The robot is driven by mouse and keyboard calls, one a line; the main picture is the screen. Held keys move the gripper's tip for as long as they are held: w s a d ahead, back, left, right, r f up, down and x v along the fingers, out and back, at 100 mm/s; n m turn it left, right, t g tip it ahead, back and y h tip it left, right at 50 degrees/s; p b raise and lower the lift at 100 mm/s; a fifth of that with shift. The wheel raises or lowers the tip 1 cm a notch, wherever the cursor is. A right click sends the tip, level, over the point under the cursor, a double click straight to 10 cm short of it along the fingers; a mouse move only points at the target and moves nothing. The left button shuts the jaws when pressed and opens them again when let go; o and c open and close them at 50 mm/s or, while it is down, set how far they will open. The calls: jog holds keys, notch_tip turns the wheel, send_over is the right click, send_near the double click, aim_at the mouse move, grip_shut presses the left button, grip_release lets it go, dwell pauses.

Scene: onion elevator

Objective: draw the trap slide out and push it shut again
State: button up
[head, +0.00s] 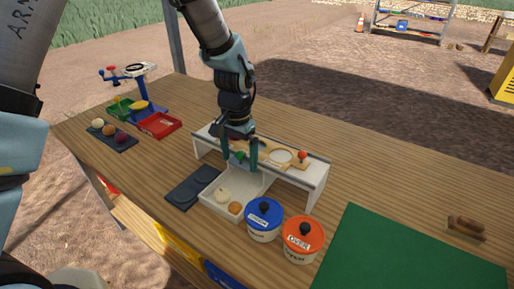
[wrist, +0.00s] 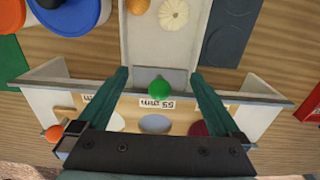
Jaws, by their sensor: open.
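A white bench frame (head: 318,172) stands on the wooden table and carries a tan board with round holes. A green knob (wrist: 158,88) sits at the middle of the frame's front, by a grey panel (wrist: 172,76) and a "55 mm" label; I cannot tell which part is the trap slide. My gripper (wrist: 158,74) is open, with one finger on each side of the green knob and visible gaps to it. In the head view my gripper (head: 240,168) points down at the frame's front. A red-orange knob (head: 303,155) is at the board's right end.
A white tray (head: 208,199) holding a pale and an orange onion extends in front. A dark mat (head: 192,188) lies left of it. Blue-lidded (head: 264,218) and orange-lidded (head: 303,238) pots stand close by on the right. A green mat (head: 400,250) lies farther right.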

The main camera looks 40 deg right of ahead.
jog(key=shift+r, duration=0.1)
jog(key=shift+r+p, duration=2.2)
jog(key=shift+r, duration=0.75)
jog(key=w+a+r+n+b, duration=0.1)
jog(key=w+a+r+n, duration=0.15)
jog(key=w+a, duration=0.55)
jog(key=w+a+r+n+b, duration=0.15)
jog(key=w+a+n, duration=0.25)
jog(key=a, duration=0.7)
jog(key=s+a+r+n, duration=0.1)
jog(key=a+n, duration=0.2)
jog(key=a, duration=0.8)
jog(key=s+a+r+n+t, duration=0.1)
jog(key=a+n, duration=0.3)
jog(key=a, duration=0.6)
jog(key=shift+s+a+r+t, duration=0.3)
jog(key=shift+s+a+r, duration=0.05)
jog(key=shift+s+r, duration=0.15)
